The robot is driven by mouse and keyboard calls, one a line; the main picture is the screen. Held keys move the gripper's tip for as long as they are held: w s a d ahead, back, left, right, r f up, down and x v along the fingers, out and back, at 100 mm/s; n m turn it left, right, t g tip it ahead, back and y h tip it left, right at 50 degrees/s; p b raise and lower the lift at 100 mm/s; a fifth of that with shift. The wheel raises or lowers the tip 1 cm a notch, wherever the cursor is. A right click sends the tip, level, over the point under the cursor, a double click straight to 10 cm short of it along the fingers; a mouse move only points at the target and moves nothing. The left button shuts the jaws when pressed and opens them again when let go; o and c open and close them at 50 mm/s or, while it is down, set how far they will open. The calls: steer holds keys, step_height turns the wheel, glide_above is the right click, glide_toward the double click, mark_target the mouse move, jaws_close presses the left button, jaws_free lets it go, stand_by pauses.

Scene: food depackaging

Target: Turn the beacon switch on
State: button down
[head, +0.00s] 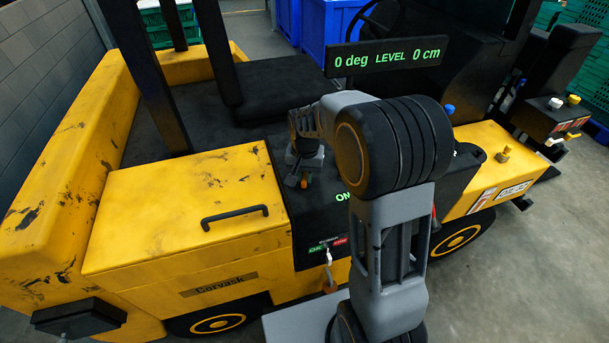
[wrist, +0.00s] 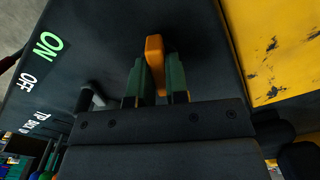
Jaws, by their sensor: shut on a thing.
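The beacon switch appears as an orange lever (wrist: 155,48) on the black panel (wrist: 105,30) in the wrist view. Its orange part (head: 304,184) also shows small under my gripper in the head view. My gripper (wrist: 156,82) has its two green-padded fingers on either side of the lever and is shut on it. The lever's tip stands out past the fingers; its base is hidden. A green ON label (wrist: 48,47) and a white OFF label (wrist: 29,81) are on the panel, left of the lever. In the head view my arm hides part of the panel.
The panel belongs to a yellow vehicle. A yellow lid (head: 170,205) with a black handle (head: 235,216) lies left of my gripper. A display (head: 387,57) reads 0 deg LEVEL 0 cm. Blue crates stand behind.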

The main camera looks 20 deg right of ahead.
mark_target(305, 175)
steer(key=m, duration=0.6)
steer(key=shift+m+b, duration=0.3)
stand_by(0.5)
steer(key=c, duration=1.1)
jaws_free()
steer(key=shift+r, duration=0.1)
step_height(305, 175, up, 14)
steer(key=shift+f, duration=0.15)
